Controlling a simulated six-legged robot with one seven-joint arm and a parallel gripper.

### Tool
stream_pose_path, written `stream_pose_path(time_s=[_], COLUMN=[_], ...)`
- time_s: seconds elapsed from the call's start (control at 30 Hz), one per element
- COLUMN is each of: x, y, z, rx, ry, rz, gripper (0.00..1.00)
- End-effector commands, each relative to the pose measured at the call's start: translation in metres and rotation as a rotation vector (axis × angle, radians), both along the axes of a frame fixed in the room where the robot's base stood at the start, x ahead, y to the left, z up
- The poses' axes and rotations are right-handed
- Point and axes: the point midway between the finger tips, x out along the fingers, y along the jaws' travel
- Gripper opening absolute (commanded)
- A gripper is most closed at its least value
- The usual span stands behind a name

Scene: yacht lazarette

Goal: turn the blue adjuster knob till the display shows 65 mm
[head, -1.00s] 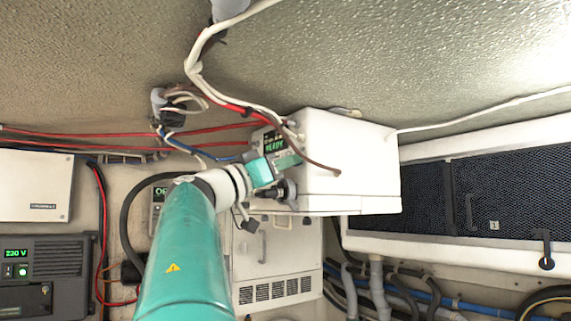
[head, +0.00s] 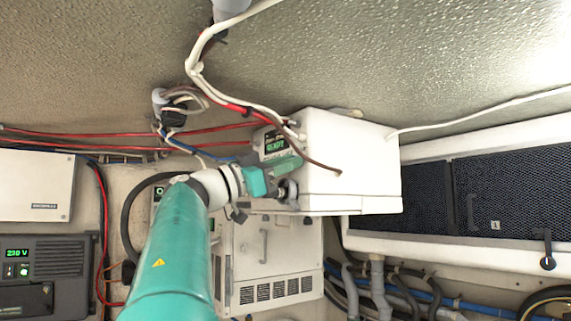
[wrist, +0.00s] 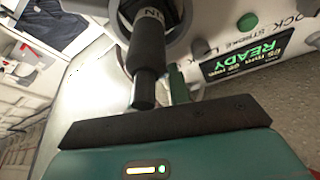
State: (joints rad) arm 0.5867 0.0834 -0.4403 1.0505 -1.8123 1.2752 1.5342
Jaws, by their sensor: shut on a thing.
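My gripper (head: 274,181) is at the front left of a white box-shaped unit on the wall. In the wrist view it is shut on a black cylindrical handle (wrist: 146,75) marked with letters like "IN", which stands out from a grey round collar (wrist: 183,42). The collar also shows as a dark round part in the head view (head: 290,191). I see no clearly blue knob in either view; the jaw tips are partly hidden. The display (wrist: 247,54) shows READY in green, with smaller lines I cannot read surely. It also shows in the head view (head: 276,146).
The white unit (head: 350,150) fills the space right of my gripper. A brown cable (head: 315,160) and red and white cables run close above. A green round button (wrist: 247,22) sits beside the display. A vented white cabinet (head: 270,255) is below.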

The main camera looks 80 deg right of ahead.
Motion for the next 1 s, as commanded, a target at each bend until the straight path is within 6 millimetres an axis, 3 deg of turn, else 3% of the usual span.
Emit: stream_pose_path(time_s=[0.2,0.23,0.3,0.33,0.73,1.0], x=[0.001,0.001,0.001,0.001,0.006,0.043], y=[0.0,0.0,0.0,0.0,0.005,0.037], z=[-0.001,-0.001,-0.001,-0.001,-0.003,-0.022], rx=[0.002,0.002,0.002,0.002,0.002,0.004], ry=[0.0,0.0,0.0,0.0,0.0,0.001], rz=[0.001,0.001,0.001,0.001,0.002,0.006], gripper=[0.0,0.25,0.39,0.41,0.41,0.41])
